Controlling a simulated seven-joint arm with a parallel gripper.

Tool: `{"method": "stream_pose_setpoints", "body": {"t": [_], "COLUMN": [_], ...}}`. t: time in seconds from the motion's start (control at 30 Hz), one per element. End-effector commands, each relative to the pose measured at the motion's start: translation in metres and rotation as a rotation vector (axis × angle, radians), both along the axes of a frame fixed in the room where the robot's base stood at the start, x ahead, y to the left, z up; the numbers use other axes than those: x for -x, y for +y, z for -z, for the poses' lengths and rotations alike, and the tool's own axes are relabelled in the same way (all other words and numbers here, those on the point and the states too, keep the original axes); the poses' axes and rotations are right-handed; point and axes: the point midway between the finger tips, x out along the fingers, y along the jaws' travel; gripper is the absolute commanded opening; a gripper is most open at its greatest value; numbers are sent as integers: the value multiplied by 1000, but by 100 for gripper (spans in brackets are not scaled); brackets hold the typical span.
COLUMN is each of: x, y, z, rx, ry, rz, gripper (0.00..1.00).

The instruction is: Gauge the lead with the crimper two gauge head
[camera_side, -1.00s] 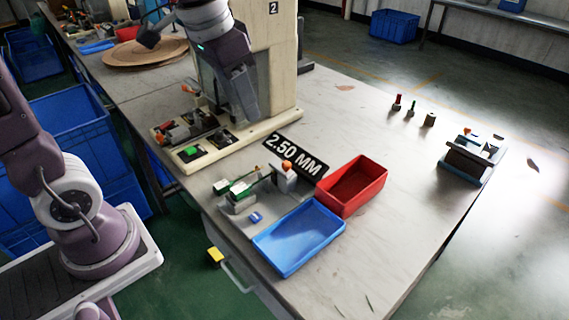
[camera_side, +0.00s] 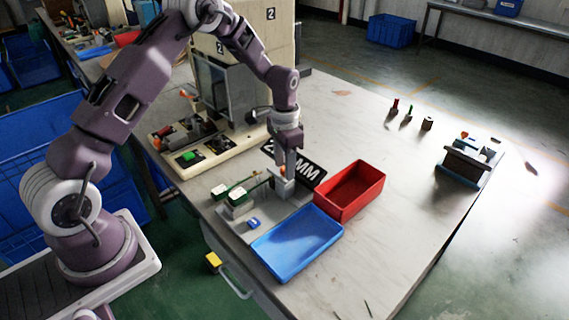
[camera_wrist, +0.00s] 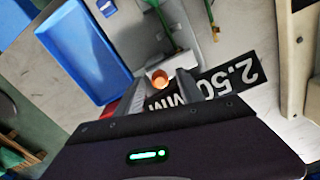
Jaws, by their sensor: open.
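My gripper (camera_side: 288,175) points down over the grey block (camera_side: 281,188) of the gauge station beside the 2.50 MM sign (camera_side: 309,172). In the wrist view my gripper (camera_wrist: 158,80) is open, with an orange round knob (camera_wrist: 160,77) on a pale block between its fingers; contact is not clear. Green pieces with white tops (camera_side: 237,195) and a thin rod lie on the station's grey plate (camera_side: 265,212). I cannot tell which piece is the lead. The crimper marked 2 (camera_side: 222,85) stands behind, partly hidden by my arm.
A red bin (camera_side: 350,192) and a blue tray (camera_side: 298,240) stand close on the right and front. A small blue piece (camera_side: 254,223) lies on the plate. Several small parts and a fixture (camera_side: 468,158) stand far right. The right middle of the table is clear.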

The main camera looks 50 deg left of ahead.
Motion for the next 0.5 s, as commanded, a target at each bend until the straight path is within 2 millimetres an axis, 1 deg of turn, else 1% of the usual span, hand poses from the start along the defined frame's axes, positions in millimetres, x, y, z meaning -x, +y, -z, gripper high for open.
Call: {"method": "stream_pose_setpoints", "body": {"t": [0.17, 0.27, 0.3, 0.37, 0.4, 0.5], "x": [0, 0, 0, 0, 0, 0], "y": [0, 0, 0, 0, 0, 0], "z": [0, 0, 0, 0, 0, 0], "rx": [0, 0, 0, 0, 0, 0], "ry": [0, 0, -1, -1, -1, -1], "rz": [0, 0, 0, 0, 0, -1], "gripper": [45, 27, 19, 7, 0, 0]}}
